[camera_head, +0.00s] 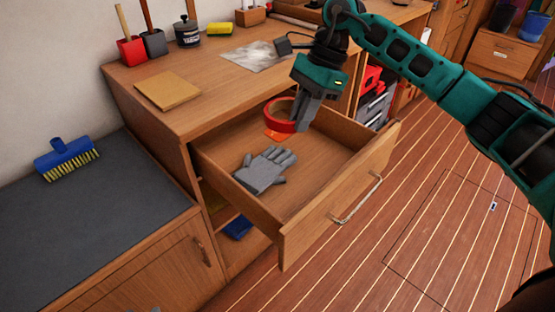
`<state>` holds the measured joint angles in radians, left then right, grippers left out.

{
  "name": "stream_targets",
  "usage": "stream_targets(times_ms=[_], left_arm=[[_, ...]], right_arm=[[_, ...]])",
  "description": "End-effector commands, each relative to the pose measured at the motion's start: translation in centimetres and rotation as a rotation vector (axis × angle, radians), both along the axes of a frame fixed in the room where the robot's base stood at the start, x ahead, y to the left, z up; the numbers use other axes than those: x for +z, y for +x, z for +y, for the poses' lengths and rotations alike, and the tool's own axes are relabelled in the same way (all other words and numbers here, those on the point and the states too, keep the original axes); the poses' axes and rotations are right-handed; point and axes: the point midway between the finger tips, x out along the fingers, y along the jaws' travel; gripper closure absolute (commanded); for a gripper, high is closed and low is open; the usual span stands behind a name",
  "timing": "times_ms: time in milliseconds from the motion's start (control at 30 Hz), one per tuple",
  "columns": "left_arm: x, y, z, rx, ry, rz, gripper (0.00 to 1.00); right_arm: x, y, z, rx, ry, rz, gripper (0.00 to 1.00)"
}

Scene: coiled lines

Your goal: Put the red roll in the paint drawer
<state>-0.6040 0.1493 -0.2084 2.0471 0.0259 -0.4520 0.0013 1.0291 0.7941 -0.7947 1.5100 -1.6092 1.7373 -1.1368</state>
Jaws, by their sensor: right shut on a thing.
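The red roll (273,116), a ring of red tape, is held in my right gripper (301,122), which is shut on its right side. The roll hangs over the back part of the open drawer (334,169). The drawer is pulled out from under the wooden bench top and has a metal handle on its front. A grey glove (264,170) lies on the drawer floor, in front of and left of the roll. A small orange-red patch shows just below the roll; I cannot tell what it is.
The bench top holds a brown board (167,91), a black can (188,33), a yellow sponge (220,30) and red and grey brushes. A blue brush (66,158) lies on the dark counter at left. The drawer's right side is clear.

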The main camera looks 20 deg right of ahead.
Motion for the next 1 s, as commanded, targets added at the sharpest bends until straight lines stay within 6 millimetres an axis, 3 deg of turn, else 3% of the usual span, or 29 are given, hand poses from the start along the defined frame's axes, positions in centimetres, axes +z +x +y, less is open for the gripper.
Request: stream_targets(times_ms=[300,500,633,767,1000], left_arm=[[-1.0,0.4,-0.1,-0.006,0.000,-0.003,0.57],[-0.8,0.8,-0.3,-0.008,-0.004,-0.017,0.57],[-1.0,0.8,-0.3,-0.008,-0.005,-0.015,0.57],[-1.6,0.8,-0.3,-0.009,-0.006,-0.015,0.57],[-3.1,0.6,-0.3,-0.008,-0.006,-0.009,0.57]], right_arm=[[1.4,2.9,-6.0,-0.813,0.000,-0.004,1.00],[2.2,3.6,-8.7,-1.119,0.001,-0.002,1.00],[1.9,3.7,-9.4,-1.197,-0.002,0.001,1.00],[-0.6,3.6,-9.5,-1.210,-0.002,0.006,1.00],[-7.2,3.6,-9.5,-1.208,-0.002,0.007,1.00]])
